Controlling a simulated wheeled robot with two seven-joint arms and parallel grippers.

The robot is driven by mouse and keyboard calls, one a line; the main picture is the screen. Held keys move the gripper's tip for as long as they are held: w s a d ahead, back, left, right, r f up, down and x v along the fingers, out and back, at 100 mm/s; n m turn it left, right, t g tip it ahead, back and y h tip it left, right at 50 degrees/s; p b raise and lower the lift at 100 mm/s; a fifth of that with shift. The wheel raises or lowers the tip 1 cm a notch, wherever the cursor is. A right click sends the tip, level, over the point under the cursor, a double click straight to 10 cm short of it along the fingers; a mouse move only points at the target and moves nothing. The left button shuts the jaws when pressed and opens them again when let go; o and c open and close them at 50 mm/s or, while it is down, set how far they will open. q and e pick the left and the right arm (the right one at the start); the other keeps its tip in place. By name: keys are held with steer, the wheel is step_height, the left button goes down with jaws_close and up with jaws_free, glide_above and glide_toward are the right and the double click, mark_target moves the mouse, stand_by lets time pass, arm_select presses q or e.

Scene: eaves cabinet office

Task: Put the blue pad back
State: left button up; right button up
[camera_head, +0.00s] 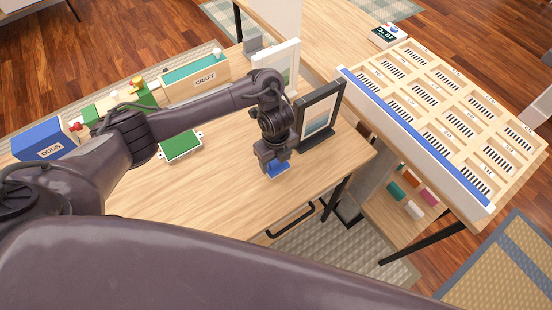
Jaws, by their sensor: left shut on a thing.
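The blue pad (277,170) is a small blue block at the tip of my left gripper (274,164), low over the wooden desk in front of a dark picture frame. My left gripper is shut on the blue pad and hides its upper part. I cannot tell whether the pad touches the desk. At the right a slanted wooden rack (440,100) has rows of compartments with barcode labels and a blue front strip. My right gripper does not show.
The dark frame (318,115) stands close beside my left gripper, with a white frame behind it. A CRAFT box (197,80), a blue ODDS box (42,140) and a green tray (180,146) stand to the left. The desk front is clear. Several coloured blocks lie on a shelf below the rack.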

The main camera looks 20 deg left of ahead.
arm_select(q)
steer(key=shift+f, duration=0.2)
steer(key=o, duration=1)
steer(key=shift+c, duration=0.2)
step_height(320, 180, up, 12)
steer(key=p, duration=0.5)
steer(key=shift+r, duration=0.25)
